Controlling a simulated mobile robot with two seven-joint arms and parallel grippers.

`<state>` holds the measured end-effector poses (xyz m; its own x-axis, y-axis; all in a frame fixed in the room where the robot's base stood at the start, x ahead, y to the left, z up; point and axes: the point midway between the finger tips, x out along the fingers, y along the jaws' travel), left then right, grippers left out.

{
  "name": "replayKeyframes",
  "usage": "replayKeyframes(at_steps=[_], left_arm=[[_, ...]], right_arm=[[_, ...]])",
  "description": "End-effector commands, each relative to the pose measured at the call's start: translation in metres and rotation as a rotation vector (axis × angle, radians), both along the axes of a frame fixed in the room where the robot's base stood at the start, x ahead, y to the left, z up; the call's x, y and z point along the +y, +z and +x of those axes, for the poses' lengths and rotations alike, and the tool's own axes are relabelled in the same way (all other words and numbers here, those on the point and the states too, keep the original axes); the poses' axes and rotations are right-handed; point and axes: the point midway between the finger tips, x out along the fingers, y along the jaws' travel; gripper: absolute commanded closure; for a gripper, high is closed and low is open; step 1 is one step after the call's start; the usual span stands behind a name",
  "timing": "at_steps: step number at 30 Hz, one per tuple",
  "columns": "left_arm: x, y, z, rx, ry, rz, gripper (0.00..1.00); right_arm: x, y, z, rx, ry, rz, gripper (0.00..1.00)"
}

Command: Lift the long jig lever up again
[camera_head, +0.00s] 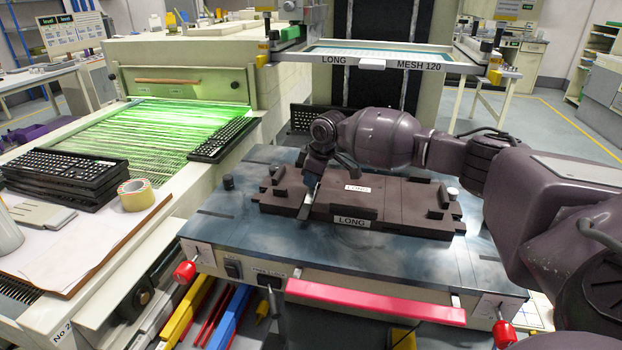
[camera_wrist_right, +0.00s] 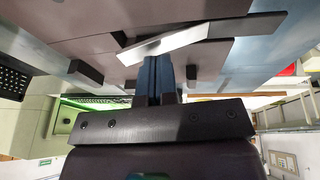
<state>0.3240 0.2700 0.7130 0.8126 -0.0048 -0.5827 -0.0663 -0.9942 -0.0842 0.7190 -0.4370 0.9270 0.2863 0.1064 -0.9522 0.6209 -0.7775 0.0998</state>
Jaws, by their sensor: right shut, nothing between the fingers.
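The long jig (camera_head: 400,205) is a dark brown plate with LONG labels, lying on the blue-grey printing table. Its lever (camera_head: 307,205) shows as a thin silver bar near the left part of the jig, partly covered by my gripper. In the right wrist view the lever (camera_wrist_right: 165,42) is a silver bar with a dark end, lying slantwise across the fingertips. My right gripper (camera_head: 311,180) is shut and empty, its fingers pointing down at the lever. The blue-grey fingers (camera_wrist_right: 158,72) are close to the bar; I cannot tell whether they touch. My left gripper is not in view.
A LONG MESH 120 screen frame (camera_head: 388,62) hangs above and behind the jig. A black keyboard (camera_head: 222,139) lies on the green-lit conveyor at left. Stacked keyboards (camera_head: 60,170) and a tape roll (camera_head: 136,195) sit farther left. A red bar (camera_head: 375,302) edges the table front.

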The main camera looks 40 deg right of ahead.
Motion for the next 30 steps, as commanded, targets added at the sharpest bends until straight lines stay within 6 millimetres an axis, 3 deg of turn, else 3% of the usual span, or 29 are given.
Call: replayKeyframes(at_steps=[10,30], left_arm=[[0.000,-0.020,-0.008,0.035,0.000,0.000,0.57],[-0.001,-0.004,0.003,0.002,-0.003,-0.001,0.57]], right_arm=[[-0.007,-0.017,0.007,0.145,-0.003,0.166,1.00],[-0.008,0.001,0.008,0.147,0.000,0.176,1.00]])
